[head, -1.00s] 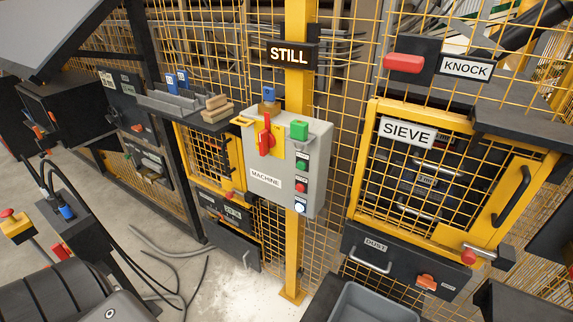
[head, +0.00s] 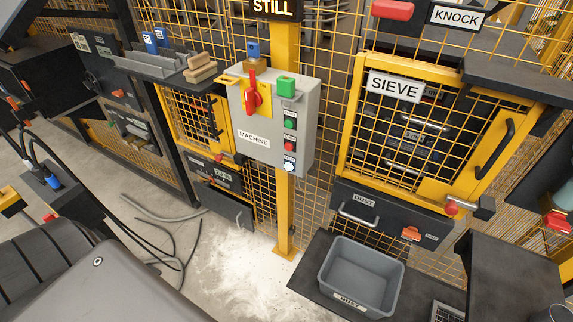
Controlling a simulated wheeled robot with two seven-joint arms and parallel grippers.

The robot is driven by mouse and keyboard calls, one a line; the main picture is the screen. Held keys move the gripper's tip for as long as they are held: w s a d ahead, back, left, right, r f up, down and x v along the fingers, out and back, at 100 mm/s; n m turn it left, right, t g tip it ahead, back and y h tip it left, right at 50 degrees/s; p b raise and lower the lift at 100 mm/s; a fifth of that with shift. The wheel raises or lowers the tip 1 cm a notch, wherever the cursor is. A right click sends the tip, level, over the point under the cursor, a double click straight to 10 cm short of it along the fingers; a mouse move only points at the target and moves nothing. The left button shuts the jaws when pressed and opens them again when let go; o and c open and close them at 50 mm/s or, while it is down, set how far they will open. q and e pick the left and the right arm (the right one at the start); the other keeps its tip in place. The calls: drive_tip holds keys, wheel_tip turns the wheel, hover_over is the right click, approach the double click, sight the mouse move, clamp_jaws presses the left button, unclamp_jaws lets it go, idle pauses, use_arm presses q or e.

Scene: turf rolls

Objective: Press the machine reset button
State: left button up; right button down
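The grey control box labelled MACHINE (head: 305,105) is mounted on the yellow post in the middle of the head view. Its front carries a red rotary handle (head: 252,95) on a yellow plate. Down its right side are a green button (head: 290,124), a red button (head: 288,146) and, lowest, a pale blue-white button (head: 289,166). The small labels by the buttons are too small to read, so I cannot tell which is marked reset. Neither of my grippers is in view.
Yellow mesh fencing runs behind the box. A sign reads STILL (head: 273,8). A mesh door labelled SIEVE (head: 395,86) is to the right, above a drawer labelled DUST (head: 365,199). A grey bin (head: 340,266) stands below. Hoses lie on the dusty floor at left.

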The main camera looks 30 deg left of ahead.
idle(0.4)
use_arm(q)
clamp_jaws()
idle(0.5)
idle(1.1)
